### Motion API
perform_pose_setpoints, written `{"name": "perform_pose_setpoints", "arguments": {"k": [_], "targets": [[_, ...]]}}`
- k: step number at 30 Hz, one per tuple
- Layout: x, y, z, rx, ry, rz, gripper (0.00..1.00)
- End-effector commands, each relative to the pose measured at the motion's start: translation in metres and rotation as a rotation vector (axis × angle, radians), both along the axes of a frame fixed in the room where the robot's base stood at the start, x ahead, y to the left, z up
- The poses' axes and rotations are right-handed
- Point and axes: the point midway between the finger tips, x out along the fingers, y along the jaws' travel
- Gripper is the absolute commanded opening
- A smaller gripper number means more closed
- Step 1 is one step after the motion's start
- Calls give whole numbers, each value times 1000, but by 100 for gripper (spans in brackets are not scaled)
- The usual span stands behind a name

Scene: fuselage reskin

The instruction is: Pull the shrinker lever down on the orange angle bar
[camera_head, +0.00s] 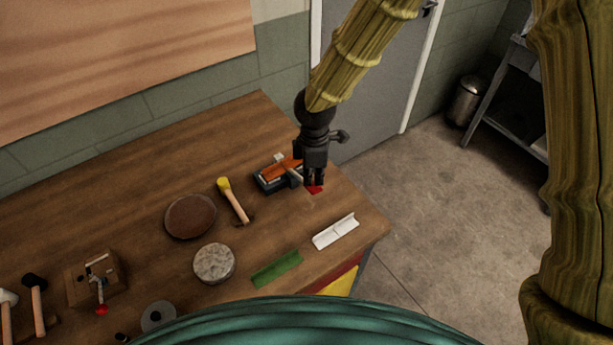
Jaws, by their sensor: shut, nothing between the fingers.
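The shrinker (266,183) is a dark tool on the wooden bench, left of my gripper. The orange angle bar (283,166) lies in it. The shrinker lever (296,174) points toward the right, and its red knob (316,189) is low, close to the bench top. My gripper (314,184) points down with its fingers shut, at the knob. The fingers hide part of the knob, and I cannot tell whether they touch it.
On the wooden bench (150,225) are a yellow-headed mallet (233,200), a brown round pad (190,216), a grey round block (214,263), a green angle piece (277,269) and a white one (336,231). Another lever tool (98,277) stands left. Open floor lies right.

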Motion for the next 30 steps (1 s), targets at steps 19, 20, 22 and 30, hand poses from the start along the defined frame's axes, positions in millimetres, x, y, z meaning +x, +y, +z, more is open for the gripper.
{"name": "perform_pose_setpoints", "arguments": {"k": [19, 20, 22, 30], "targets": [[0, 0, 42, 0, -1, 0, 0], [0, 0, 44, 0, -1, 0, 0], [0, 0, 47, 0, -1, 0, 0], [0, 0, 47, 0, -1, 0, 0]]}}
